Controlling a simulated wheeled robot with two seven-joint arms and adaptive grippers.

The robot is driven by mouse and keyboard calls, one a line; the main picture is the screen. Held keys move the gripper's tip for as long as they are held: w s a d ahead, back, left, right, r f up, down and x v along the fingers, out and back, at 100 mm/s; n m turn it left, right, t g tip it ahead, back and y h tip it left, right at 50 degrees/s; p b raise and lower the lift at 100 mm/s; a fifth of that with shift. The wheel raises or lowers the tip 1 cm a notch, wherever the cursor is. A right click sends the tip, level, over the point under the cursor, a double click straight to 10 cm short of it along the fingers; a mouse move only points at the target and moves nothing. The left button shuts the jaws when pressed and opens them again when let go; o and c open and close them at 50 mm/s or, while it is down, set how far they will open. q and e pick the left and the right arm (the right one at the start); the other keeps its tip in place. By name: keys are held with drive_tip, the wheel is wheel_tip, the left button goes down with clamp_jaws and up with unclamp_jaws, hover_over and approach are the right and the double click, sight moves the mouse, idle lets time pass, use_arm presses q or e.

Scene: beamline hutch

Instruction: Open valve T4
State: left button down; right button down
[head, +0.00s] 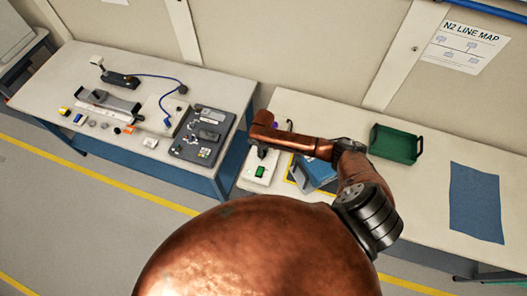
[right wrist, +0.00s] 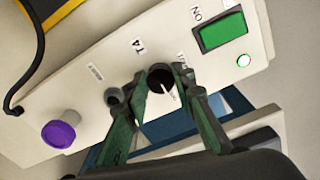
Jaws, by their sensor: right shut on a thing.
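The right wrist view shows a pale panel (right wrist: 88,88) with a printed "T4" label. Below the label is a black round knob (right wrist: 160,76) with a white pointer line, the T4 valve. My right gripper (right wrist: 159,82) has a finger on each side of this knob and is shut on it. In the head view my right gripper (head: 262,151) is small and partly hidden by my copper arm, over the panel (head: 250,182) on the right table. My left gripper is not in view.
The panel also carries a green ON switch (right wrist: 220,32), a lit lamp (right wrist: 243,60) and a purple knob (right wrist: 60,130). A green tray (head: 396,144) and blue mat (head: 476,203) lie to the right. The left table (head: 60,97) holds several instruments.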

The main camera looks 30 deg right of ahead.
drive_tip(key=c, duration=1.6)
unclamp_jaws()
wheel_tip(320, 180, up, 12)
drive_tip(key=shift+r, duration=0.1)
drive_tip(key=shift+d, duration=0.1)
